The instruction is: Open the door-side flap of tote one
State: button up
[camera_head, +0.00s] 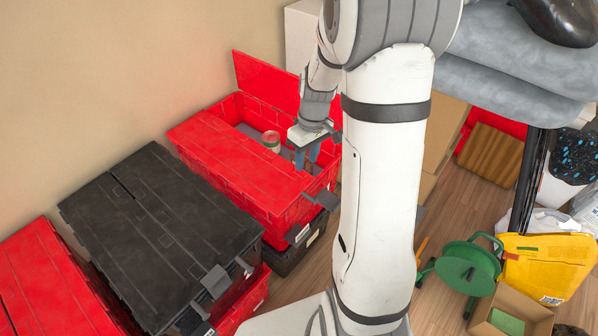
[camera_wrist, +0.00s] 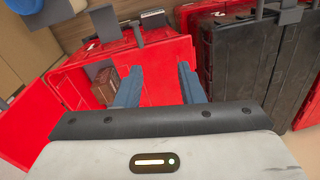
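A red tote (camera_head: 290,215) stands against the wall at the back, on top of a dark tote. One of its flaps (camera_head: 268,80) stands raised at the far side; the other flap (camera_head: 235,165) lies closed across the near-left part. My gripper (camera_head: 307,157) is over the open part, close to the closed flap's edge. In the wrist view its two blue-grey fingers (camera_wrist: 158,82) are apart with nothing clearly held between them; red plastic shows behind. I cannot tell whether they touch the flap.
A can (camera_head: 271,138) sits inside the red tote; a brown box (camera_wrist: 106,85) shows there in the wrist view. A closed black tote (camera_head: 165,230) stands to the left, with another red tote (camera_head: 45,285) beyond. A green reel (camera_head: 468,268) and yellow bag (camera_head: 548,262) lie at right.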

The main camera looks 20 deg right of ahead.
jog(key=shift+n+g+y, duration=0.3)
jog(key=shift+n, duration=0.4)
jog(key=f, duration=0.6)
jog(key=w+d+f+b, duration=0.1)
jog(key=f, duration=0.5)
jog(key=w+d+f+b, duration=0.1)
jog(key=f, duration=0.5)
jog(key=shift+d+f, duration=0.25)
jog(key=shift+f, duration=0.05)
jog(key=shift+c, duration=0.2)
grip_shut()
